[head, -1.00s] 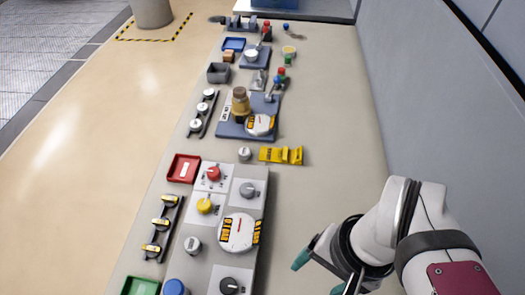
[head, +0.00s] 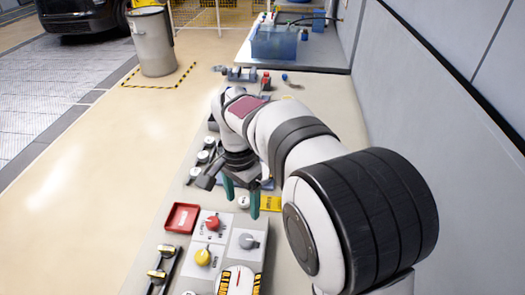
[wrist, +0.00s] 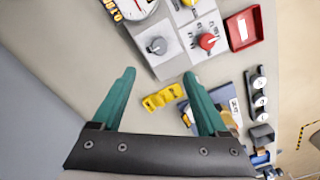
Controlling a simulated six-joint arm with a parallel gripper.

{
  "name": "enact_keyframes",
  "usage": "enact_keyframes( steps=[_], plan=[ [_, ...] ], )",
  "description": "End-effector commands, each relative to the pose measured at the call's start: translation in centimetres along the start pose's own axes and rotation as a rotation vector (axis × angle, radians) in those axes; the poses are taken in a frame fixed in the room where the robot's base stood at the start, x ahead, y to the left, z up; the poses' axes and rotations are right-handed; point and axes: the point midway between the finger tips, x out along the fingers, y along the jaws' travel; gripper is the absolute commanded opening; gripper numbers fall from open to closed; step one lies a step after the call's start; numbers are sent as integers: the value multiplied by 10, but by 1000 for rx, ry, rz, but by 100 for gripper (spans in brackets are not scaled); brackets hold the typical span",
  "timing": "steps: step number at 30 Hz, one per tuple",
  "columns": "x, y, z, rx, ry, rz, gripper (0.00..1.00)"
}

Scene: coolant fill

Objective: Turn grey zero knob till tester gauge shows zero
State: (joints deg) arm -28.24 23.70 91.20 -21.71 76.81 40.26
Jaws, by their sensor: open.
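The grey knob (head: 247,241) sits on the light panel (head: 225,243), right of the yellow knob and beyond the gauge. It also shows in the wrist view (wrist: 157,46), ahead of the fingertips. The round white tester gauge (head: 237,281) is partly cut off at the bottom of the head view; in the wrist view it is cut off at the top edge (wrist: 137,8). Its reading is not legible. My gripper (head: 242,209) has teal fingers pointing down, apart and empty. In the wrist view my open gripper (wrist: 159,73) is clear of the knob.
A red knob (head: 210,223) and a yellow knob (head: 203,257) are on the same panel. A red tray (head: 167,217) lies to its left. A wall (head: 478,190) bounds the right side.

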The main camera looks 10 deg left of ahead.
Motion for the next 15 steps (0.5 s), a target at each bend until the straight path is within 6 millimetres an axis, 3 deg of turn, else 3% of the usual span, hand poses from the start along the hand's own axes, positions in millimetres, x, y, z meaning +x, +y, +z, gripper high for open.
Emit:
enact_keyframes(
  steps=[15],
  plan=[
    [132,1,0,1,-4,1,76]
  ],
)
